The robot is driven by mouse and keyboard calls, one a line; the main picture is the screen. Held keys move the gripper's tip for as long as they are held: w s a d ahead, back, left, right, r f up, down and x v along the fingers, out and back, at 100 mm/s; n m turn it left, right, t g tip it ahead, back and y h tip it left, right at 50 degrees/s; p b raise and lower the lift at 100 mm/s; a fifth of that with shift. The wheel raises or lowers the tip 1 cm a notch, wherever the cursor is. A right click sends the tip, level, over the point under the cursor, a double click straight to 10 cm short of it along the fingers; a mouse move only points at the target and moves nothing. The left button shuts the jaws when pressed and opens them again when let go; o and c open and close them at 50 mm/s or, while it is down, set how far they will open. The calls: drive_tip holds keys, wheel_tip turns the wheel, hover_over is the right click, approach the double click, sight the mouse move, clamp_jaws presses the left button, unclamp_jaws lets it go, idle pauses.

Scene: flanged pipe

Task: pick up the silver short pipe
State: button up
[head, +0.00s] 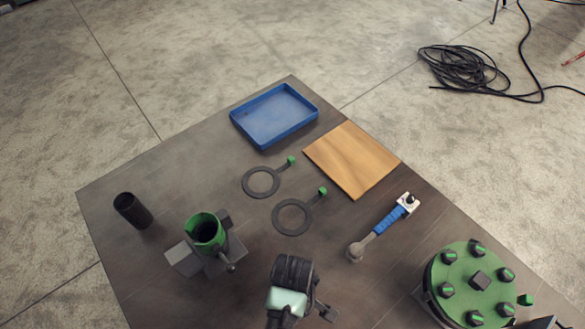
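No pipe in the head view looks clearly silver. A plain short pipe (133,211), dark grey-brown and open at the top, stands on the left part of the table and leans slightly in the picture. My gripper (292,288) is at the bottom centre, seen from above behind black and pale green parts of my arm. It is well to the right of the short pipe and apart from it. Its fingertips are hidden, so I cannot tell whether it is open or shut.
A green-rimmed pipe in a grey clamp (207,231) stands between the short pipe and my gripper. Two ring gaskets (262,182), a blue tray (274,117), a wooden board (352,160), a blue-handled tool (386,222) and a green bolted flange (474,285) surround the middle.

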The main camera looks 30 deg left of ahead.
drive_tip(key=shift+f, duration=0.3)
clamp_jaws()
idle(0.3)
